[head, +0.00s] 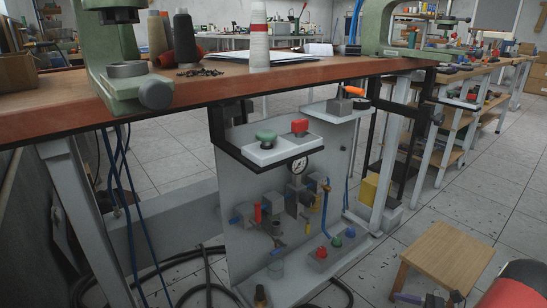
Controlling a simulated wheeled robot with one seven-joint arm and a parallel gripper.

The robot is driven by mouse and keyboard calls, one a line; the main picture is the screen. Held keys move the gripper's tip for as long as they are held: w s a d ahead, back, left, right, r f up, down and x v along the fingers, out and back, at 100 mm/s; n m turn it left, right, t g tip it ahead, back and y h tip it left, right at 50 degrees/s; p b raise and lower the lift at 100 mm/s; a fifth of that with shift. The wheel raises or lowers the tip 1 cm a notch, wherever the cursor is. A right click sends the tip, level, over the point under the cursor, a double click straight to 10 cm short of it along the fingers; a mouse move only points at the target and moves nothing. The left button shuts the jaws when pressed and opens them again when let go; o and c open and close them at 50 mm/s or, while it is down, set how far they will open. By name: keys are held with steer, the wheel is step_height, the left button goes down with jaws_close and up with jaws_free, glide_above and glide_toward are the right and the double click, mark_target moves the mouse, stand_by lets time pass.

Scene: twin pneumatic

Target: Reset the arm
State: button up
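My arm and my gripper do not show in the head view, so I cannot see their pose or what the gripper holds. The head view shows a wooden workbench (190,100) with a grey pneumatic panel (240,205) below it. A bracket on the panel carries a green mushroom button (266,138) and a red button (299,127). A round gauge (301,165) and several valves and fittings sit lower on the panel. A small box with red, green and blue buttons (321,252) is near the panel's base.
Green machines (110,50) and thread cones (184,38) stand on the bench. A wooden stool (447,255) stands at the lower right, beside a red round object (515,292) cut by the frame. Dark hoses (205,285) lie on the floor. Tiled floor between the bench and stool looks partly clear.

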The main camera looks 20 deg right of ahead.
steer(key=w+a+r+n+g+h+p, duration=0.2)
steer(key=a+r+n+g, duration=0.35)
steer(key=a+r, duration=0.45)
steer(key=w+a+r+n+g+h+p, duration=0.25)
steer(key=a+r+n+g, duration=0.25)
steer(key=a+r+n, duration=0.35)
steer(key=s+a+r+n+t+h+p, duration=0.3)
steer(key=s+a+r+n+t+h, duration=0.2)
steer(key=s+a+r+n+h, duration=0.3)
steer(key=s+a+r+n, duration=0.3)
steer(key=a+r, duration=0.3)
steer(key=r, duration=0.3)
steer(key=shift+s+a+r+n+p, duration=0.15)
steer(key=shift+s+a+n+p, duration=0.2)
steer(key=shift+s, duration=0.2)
